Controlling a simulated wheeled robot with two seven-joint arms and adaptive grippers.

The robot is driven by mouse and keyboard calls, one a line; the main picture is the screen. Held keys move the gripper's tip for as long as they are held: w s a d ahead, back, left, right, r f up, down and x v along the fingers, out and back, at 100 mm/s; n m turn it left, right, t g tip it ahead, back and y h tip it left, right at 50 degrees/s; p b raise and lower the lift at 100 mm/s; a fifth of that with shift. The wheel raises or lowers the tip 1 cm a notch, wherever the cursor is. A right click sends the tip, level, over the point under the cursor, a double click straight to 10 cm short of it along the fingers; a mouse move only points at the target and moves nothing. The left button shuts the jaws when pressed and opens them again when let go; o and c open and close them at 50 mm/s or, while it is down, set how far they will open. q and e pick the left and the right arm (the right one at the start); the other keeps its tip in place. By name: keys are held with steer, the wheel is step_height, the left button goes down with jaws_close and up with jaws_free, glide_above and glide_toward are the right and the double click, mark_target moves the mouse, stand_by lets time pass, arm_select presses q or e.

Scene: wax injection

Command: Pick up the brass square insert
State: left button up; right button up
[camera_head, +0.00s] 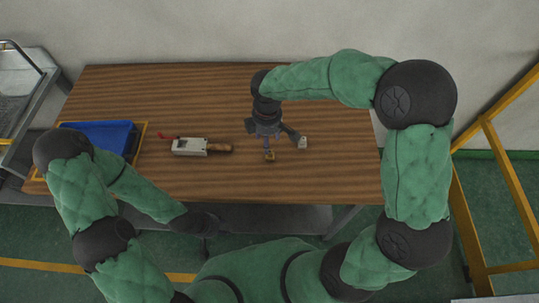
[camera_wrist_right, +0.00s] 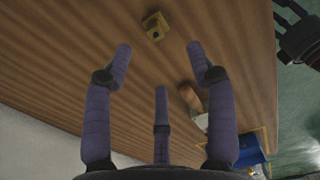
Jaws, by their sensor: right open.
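The brass square insert (camera_head: 269,157) is a small yellow block lying on the wooden table, just in front of my right gripper (camera_head: 283,144). In the right wrist view the brass square insert (camera_wrist_right: 155,26) shows a dark hole and lies beyond the tips of my right gripper (camera_wrist_right: 160,62). Its purple fingers are spread and nothing is between them. In the head view a fingertip overlaps or nearly reaches the insert; contact cannot be told. My left gripper (camera_head: 206,223) is low at the table's front edge, its fingers unclear. Part of it also shows in the right wrist view (camera_wrist_right: 300,38).
A small pale grey block (camera_head: 302,143) lies right of the insert. A blue bin (camera_head: 100,131) stands at the table's left. The table's back is clear.

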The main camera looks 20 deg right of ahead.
mark_target(270, 155)
step_height(270, 155, down, 4)
steer(key=shift+f+b, duration=0.1)
steer(key=shift+b, duration=0.35)
steer(key=f, duration=0.1)
steer(key=f+b, duration=0.1)
steer(key=f, duration=0.1)
steer(key=f+b, duration=0.1)
steer(key=f, duration=0.1)
steer(key=shift+d, duration=0.25)
steer(key=shift+r, duration=0.1)
jaws_close()
